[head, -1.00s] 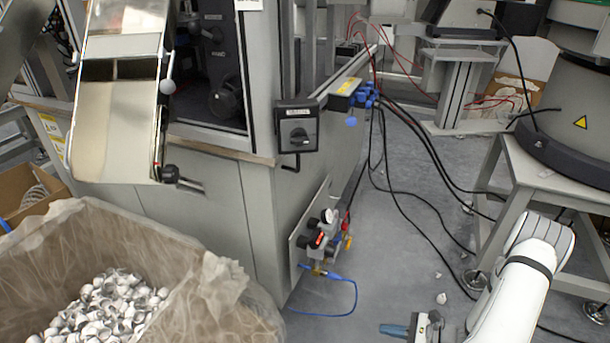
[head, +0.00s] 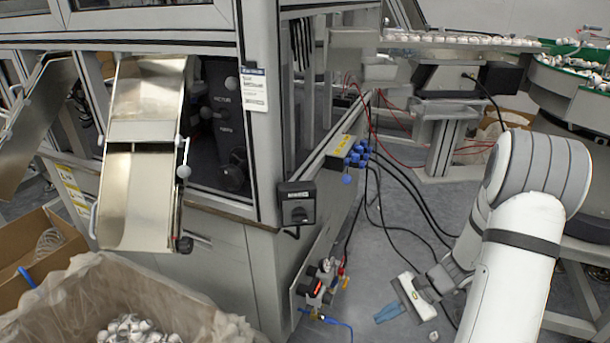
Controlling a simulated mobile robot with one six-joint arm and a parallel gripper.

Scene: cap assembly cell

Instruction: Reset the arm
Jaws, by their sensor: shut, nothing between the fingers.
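My white arm (head: 520,260) with grey joint covers rises at the right of the head view. It bends down to my gripper (head: 383,316), low and right of centre. The gripper has a pale body and blue fingers pointing left. The fingers look shut with nothing between them. It hangs over the grey floor, right of the small valve panel, and appears apart from everything around it.
A lined bin (head: 160,295) of white caps stands at lower left, beside a cardboard box (head: 25,262). A metal chute (head: 138,200) hangs above on the machine cabinet (head: 225,255). Black cables (head: 405,205) run behind my arm. A feeder stand (head: 585,250) is close at right.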

